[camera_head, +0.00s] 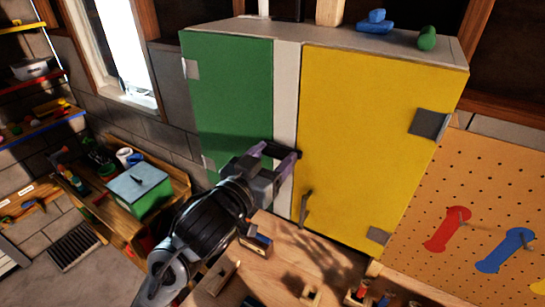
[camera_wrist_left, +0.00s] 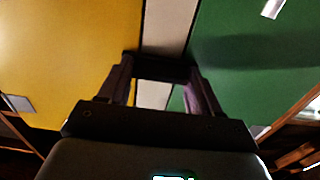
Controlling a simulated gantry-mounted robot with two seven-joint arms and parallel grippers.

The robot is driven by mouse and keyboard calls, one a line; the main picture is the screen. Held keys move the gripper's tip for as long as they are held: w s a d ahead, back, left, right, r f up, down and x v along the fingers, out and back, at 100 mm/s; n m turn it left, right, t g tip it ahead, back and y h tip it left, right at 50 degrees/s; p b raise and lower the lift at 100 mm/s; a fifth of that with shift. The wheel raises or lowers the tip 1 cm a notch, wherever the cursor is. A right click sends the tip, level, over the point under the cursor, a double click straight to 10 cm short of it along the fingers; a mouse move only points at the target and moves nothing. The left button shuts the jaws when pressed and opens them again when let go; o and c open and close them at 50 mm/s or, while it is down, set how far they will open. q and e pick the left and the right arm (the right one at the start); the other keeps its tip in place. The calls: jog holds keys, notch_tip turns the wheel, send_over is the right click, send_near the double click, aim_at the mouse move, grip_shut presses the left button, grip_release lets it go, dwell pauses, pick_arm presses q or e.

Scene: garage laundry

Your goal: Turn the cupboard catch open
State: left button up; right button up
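The cupboard has a green door (camera_head: 230,95) on the left and a yellow door (camera_head: 365,140) on the right, with a pale strip (camera_head: 285,95) between them. A black horizontal bar (camera_head: 278,149), seemingly the catch, lies across the strip. It also shows in the left wrist view (camera_wrist_left: 160,68). My left gripper (camera_head: 277,157) is at this bar, its purple-grey fingers apart at the bar's two ends. I cannot tell whether they touch it. Both doors look closed. My right gripper is in neither view.
A dark upright handle (camera_head: 306,207) stands out from the yellow door, below right of my gripper. A wooden worktop (camera_head: 290,260) with small items lies below. A pegboard (camera_head: 480,215) is at right, and a green box (camera_head: 139,190) is at left.

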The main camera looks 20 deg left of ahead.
pick_arm(q)
jog(key=shift+c, duration=1.1)
